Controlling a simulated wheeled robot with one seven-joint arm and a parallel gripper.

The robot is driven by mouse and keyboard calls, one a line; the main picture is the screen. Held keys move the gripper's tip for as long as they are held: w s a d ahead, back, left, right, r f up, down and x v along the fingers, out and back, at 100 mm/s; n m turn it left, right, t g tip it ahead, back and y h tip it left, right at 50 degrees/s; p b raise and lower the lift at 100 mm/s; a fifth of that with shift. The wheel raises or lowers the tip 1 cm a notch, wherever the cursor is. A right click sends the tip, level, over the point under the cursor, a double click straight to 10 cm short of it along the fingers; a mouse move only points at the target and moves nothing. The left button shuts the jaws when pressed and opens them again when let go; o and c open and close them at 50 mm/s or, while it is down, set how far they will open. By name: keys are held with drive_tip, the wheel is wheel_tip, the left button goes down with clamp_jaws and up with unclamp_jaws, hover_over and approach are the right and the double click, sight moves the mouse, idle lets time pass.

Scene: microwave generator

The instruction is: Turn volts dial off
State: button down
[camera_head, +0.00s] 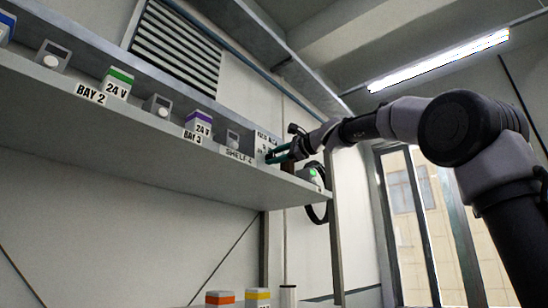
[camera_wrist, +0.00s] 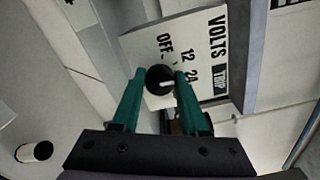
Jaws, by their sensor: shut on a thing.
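The volts dial is a round black knob (camera_wrist: 157,75) with a white pointer line, on a white panel (camera_wrist: 215,50) marked VOLTS, OFF, 12, 24 and TRIP. The pointer line lies toward the right of the picture, nearer the 24 side than OFF. My gripper (camera_wrist: 160,78) has its two teal fingers shut on the knob, one on each side. In the head view my gripper (camera_head: 278,154) reaches the panel (camera_head: 263,142) at the right end of the shelf, and the knob cannot be made out there.
A long grey shelf (camera_head: 150,150) carries boxes marked 24 V, with a green-banded one (camera_head: 118,84) and a purple-banded one (camera_head: 198,127), and several small grey units. A device with a green light (camera_head: 316,178) is just right of my gripper. Orange and yellow-topped items stand below.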

drive_tip(key=n, duration=1.4)
drive_tip(key=shift+f, duration=0.25)
drive_tip(key=shift+n, duration=0.3)
drive_tip(key=c, duration=0.7)
unclamp_jaws()
drive_tip(key=shift+d, duration=0.1)
drive_tip(key=v, duration=1)
drive_tip(key=shift+s+d, duration=0.25)
